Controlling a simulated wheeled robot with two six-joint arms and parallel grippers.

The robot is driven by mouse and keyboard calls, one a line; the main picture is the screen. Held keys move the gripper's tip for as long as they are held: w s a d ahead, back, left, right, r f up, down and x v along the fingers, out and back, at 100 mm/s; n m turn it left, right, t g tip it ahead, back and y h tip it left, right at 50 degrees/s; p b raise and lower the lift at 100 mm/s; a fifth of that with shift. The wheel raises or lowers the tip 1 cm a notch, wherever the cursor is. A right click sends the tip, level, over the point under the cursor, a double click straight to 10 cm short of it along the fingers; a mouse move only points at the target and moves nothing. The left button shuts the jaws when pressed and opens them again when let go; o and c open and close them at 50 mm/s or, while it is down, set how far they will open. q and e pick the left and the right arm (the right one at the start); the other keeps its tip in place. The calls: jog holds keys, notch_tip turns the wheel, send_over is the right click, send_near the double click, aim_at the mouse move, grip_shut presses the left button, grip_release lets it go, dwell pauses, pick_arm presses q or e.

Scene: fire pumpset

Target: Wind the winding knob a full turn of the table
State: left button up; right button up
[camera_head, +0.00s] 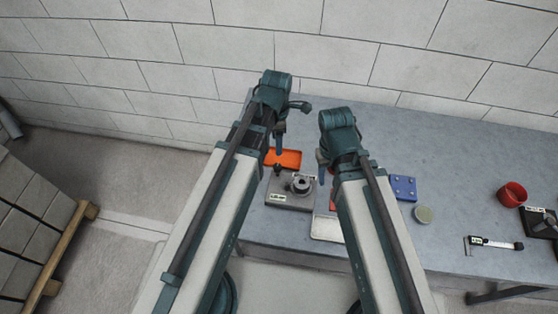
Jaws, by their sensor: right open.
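A grey block with a small label (281,197) stands on the workbench between my two arms. A round dark knob (301,185) sits on top of it; whether this is the winding knob I cannot tell for certain, as the label is too small to read. My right gripper (322,171) points down just right of and above the block, open, with no visible hold on anything. My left gripper (280,142) hangs above the back of the bench, behind the block, partly hidden by its own wrist; its jaws are unclear.
An orange tray (290,158) lies behind the block, and a pale tray (326,229) in front. To the right are a blue plate (404,187), a round pale disc (423,214), a red cup (512,194), a labelled tool (495,243) and a dark device (540,222). The back right bench is clear.

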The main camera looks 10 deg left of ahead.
aim_at(277, 166)
pick_arm(q)
notch_tip(277, 166, down, 14)
jog(key=b, duration=1.3)
jog(key=shift+r+b, duration=0.1)
jog(key=shift+b, duration=0.2)
grip_shut()
